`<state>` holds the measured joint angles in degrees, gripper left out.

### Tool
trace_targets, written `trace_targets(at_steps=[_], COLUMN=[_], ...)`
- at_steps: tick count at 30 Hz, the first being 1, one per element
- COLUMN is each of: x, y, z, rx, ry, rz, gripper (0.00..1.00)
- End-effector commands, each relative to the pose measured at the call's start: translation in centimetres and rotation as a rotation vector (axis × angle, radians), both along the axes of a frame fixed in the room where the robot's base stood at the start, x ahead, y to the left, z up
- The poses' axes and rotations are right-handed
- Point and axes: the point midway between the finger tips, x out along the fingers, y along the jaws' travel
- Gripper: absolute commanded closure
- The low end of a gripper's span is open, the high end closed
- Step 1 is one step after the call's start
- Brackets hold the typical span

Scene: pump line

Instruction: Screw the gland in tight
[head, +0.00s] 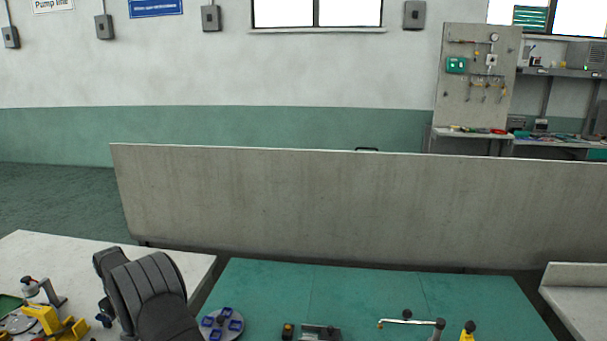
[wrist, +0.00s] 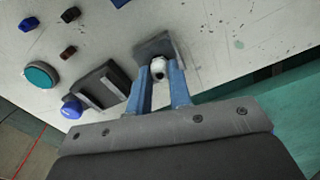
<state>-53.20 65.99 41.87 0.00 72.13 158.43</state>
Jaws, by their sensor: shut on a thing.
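My gripper (wrist: 158,74) shows in the wrist view, with its two blue fingers on either side of a small white round piece (wrist: 158,66) with a dark centre. This looks like the gland, and the fingers are shut on it. Just beyond the fingertips is a grey square block (wrist: 154,46) on the pale bench top. The fingers hide part of the block's near side, and I cannot tell how deep the gland sits in it. In the head view neither the gripper nor the gland can be made out.
Left of the fingers in the wrist view lie a dark slotted block (wrist: 101,88), a teal disc (wrist: 41,74) and a blue knob (wrist: 71,107). In the head view a grey panel (head: 350,205) stands behind the green bench (head: 375,290). A yellow fixture (head: 52,322) stands at lower left.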

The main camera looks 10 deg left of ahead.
Motion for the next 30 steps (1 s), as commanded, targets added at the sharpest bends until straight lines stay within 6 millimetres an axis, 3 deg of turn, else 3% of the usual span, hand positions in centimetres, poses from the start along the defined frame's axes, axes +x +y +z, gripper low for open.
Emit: trace_targets(at_steps=[3,4,6,17,30], x=[0.0,0.0,0.0,0.0,0.0], y=[0.0,0.0,0.0,0.0,0.0], z=[0.0,0.0,0.0,0.3,3.7], rx=[0.0,0.0,0.0,0.0,0.002], ry=[0.0,0.0,0.0,0.0,-0.001], rz=[0.002,0.002,0.002,0.004,0.004], gripper=[0.98,0.78,0.69,0.69,0.69])
